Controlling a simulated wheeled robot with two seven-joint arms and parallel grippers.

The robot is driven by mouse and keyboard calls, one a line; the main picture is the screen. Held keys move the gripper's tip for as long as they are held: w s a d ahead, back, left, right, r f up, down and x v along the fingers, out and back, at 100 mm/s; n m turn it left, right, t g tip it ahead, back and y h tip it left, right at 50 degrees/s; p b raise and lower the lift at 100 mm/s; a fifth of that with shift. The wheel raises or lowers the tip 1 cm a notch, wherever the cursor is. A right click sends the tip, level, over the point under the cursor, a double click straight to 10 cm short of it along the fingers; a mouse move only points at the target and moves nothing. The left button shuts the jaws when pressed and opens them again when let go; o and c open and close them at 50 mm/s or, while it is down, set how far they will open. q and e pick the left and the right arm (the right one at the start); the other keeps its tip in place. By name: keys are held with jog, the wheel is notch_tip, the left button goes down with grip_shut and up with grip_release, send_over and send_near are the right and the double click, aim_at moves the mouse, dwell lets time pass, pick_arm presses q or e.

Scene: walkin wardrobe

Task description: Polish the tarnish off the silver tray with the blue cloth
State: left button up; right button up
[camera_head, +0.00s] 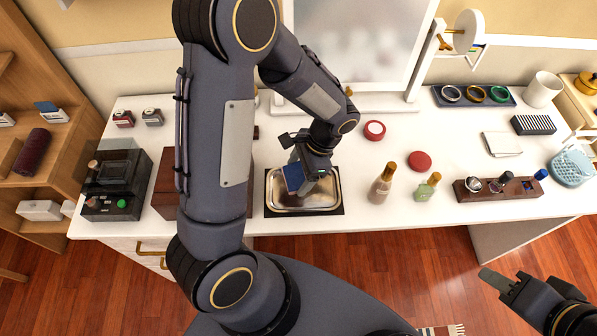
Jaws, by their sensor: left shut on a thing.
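The silver tray (325,207) lies on a dark mat (340,211) near the front edge of the white counter, in the middle of the view. My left gripper (303,179) is over the tray, shut on the blue cloth (293,178). The cloth is low over the left part of the tray; I cannot tell whether it touches the surface. The gripper and cloth hide part of the tray, and any tarnish is too small to make out. My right gripper (497,281) is at the lower right, over the floor, away from the tray; its opening is unclear.
Two bottles, one brown-capped (381,185) and one green (427,187), stand right of the tray. A brown box (166,184) stands left, partly behind my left arm. A watch stand (497,189) is further right. A mirror (360,40) stands behind.

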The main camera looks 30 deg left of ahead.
pick_arm(q)
jog(key=shift+r+p, duration=0.7)
jog(key=shift+r, duration=0.55)
